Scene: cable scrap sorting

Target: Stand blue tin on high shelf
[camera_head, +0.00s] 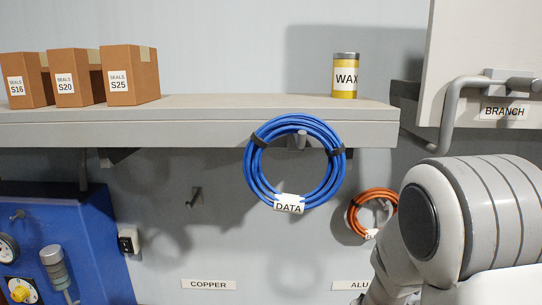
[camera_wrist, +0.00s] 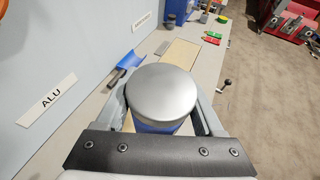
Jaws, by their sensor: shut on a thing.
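The blue tin (camera_wrist: 164,92) shows in the wrist view from above, with a round silver lid and a strip of blue body below it. My gripper (camera_wrist: 166,118) is shut on the tin, one finger on each side; the lid hides most of the body. Neither the tin nor my gripper shows in the head view, only my arm at the lower right. The high shelf (camera_head: 200,115) is a grey board along the wall in the head view.
On the shelf stand several brown seals boxes (camera_head: 131,75) at left and a yellow WAX tin (camera_head: 344,78) at right, with free room between. A blue DATA cable coil (camera_head: 258,180) hangs at the shelf front. A white BRANCH door (camera_head: 480,45) is at right.

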